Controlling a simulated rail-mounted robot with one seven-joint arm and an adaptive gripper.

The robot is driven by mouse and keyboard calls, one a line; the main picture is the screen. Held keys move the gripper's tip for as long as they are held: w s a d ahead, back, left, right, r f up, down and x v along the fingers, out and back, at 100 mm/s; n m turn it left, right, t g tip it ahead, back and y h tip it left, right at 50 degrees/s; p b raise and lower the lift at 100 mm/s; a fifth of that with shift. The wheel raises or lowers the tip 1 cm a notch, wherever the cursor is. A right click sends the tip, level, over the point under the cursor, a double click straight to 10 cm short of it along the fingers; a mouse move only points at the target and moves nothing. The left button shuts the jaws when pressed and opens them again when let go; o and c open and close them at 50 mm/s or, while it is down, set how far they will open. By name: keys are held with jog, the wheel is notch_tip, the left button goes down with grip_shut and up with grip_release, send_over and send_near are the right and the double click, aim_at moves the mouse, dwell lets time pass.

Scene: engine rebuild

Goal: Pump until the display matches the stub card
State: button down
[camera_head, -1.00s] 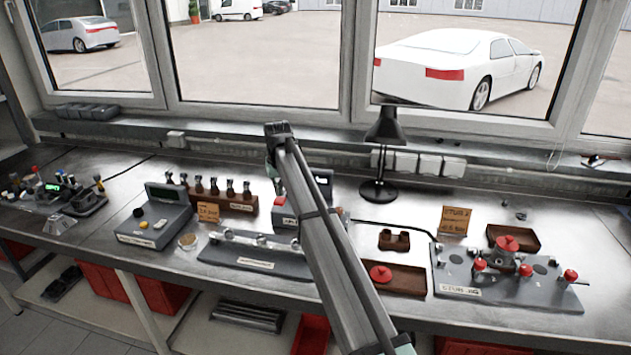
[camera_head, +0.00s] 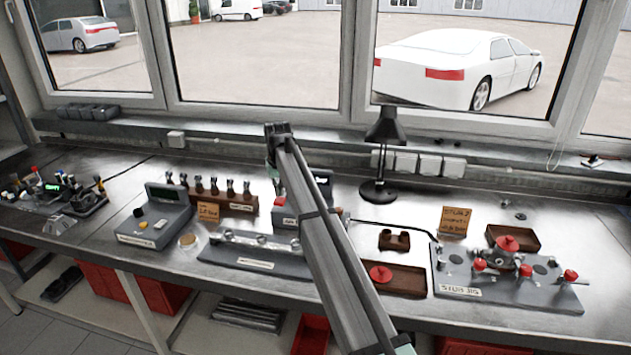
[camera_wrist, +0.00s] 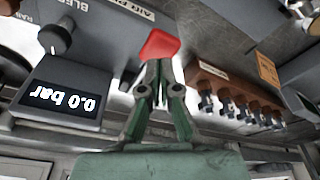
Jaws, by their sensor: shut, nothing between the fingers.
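The pump's display (camera_wrist: 64,93) shows upside down in the wrist view and reads 0.0 bar. It is part of a grey unit marked with BLEED and AIR lettering, with a black knob (camera_wrist: 55,38) beside it. The pump's red handle (camera_wrist: 160,44) is just beyond the fingertips of my gripper (camera_wrist: 157,68). My gripper is shut and empty; whether it touches the handle I cannot tell. In the head view my arm hides the gripper and most of the pump; part of its display (camera_head: 323,179) shows.
A brown rack of several injectors (camera_head: 220,199) stands left of the pump. A long grey fixture (camera_head: 255,254) lies in front. A black lamp (camera_head: 385,150) stands behind, right of my arm.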

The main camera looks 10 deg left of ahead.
aim_at(280, 200)
jog(key=shift+f, duration=0.15)
jog(key=shift+f+b, duration=0.7)
jog(key=shift+f, duration=1.55)
jog(key=shift+r+p, duration=1.05)
jog(key=shift+r, duration=1.3)
